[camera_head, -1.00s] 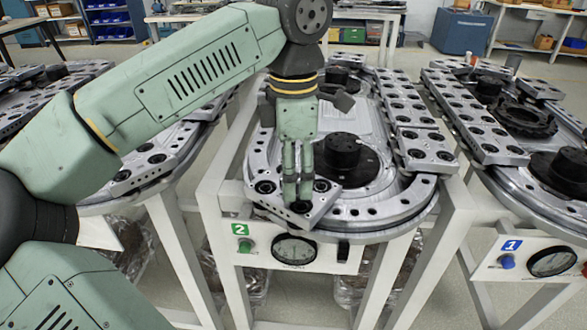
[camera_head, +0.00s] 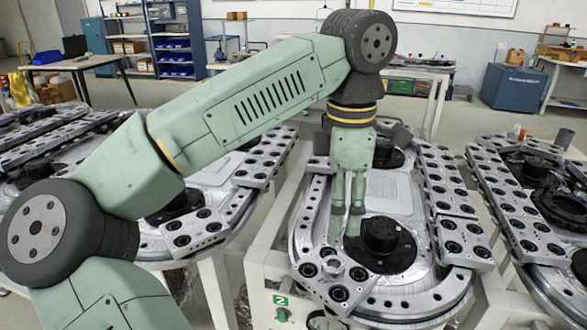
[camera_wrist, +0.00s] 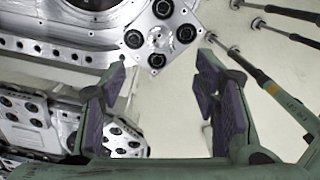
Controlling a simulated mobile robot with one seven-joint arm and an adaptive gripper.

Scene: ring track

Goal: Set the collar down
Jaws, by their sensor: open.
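A small bright metal ring, which looks like the collar (camera_head: 332,264), sits on the perforated corner block at the near left of the station marked 2. In the wrist view the collar (camera_wrist: 154,34) shows among the block's dark holes, near its corner. My gripper (camera_head: 345,230) is above and slightly beyond the collar, clear of it. In the wrist view my gripper (camera_wrist: 162,78) has its two dark-padded fingers wide apart with nothing between them.
A black round hub (camera_head: 381,236) rises from the track close to the right of my gripper. Neighbouring ring tracks stand left and right. A green indicator (camera_head: 282,315) is on the front panel. Several rods (camera_wrist: 275,85) show in the wrist view.

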